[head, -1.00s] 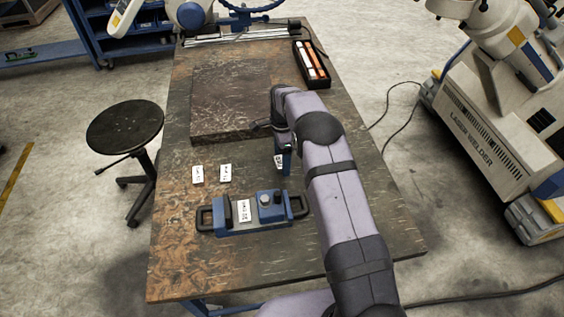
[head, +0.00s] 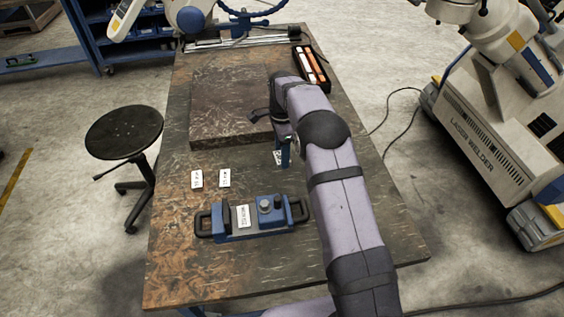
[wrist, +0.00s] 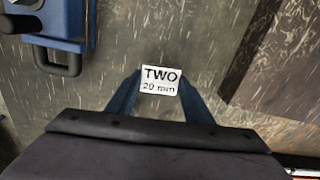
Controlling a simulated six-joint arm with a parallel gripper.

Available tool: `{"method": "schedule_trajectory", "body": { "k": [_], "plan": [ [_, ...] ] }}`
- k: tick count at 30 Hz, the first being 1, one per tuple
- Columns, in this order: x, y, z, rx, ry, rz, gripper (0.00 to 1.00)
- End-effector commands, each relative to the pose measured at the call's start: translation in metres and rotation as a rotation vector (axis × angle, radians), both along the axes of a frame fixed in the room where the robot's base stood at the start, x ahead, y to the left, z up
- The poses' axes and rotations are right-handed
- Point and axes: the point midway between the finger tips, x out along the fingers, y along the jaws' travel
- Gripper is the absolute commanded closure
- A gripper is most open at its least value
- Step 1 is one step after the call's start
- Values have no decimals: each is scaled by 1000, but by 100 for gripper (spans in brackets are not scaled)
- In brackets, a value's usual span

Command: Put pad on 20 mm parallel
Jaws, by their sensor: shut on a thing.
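My gripper (head: 283,160) hangs over the table, right of the two loose white cards. In the wrist view its two blue fingers (wrist: 160,84) are shut on a small white-faced piece (wrist: 160,80), printed "TWO 20 mm". The piece shows as a white patch beside the fingers in the head view (head: 278,158). Its thickness and underside are hidden. Two similar white-labelled pieces, a left one (head: 196,179) and a right one (head: 224,178), lie on the table. Their print is too small to read. I cannot tell which thing is the pad.
A blue device with black handles (head: 253,218) stands in front of the cards; its handle shows in the wrist view (wrist: 62,68). A dark flat plate (head: 230,105) lies behind. A black tray (head: 311,68) is at the back right. Bare table (head: 200,270) lies at the front left.

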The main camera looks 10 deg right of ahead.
Motion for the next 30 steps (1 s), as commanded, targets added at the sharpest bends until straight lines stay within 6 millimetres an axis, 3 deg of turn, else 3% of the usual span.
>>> {"method": "schedule_trajectory", "body": {
  "k": [9, 19, 26, 30],
  "plan": [
    [2, 0, 45, 0, -5, 0, 94],
    [-2, 6, 57, 0, -3, -1, 94],
    [-25, 40, 71, 0, -5, -12, 94],
    [-53, 71, 83, 1, -4, -25, 94]
  ]
}}
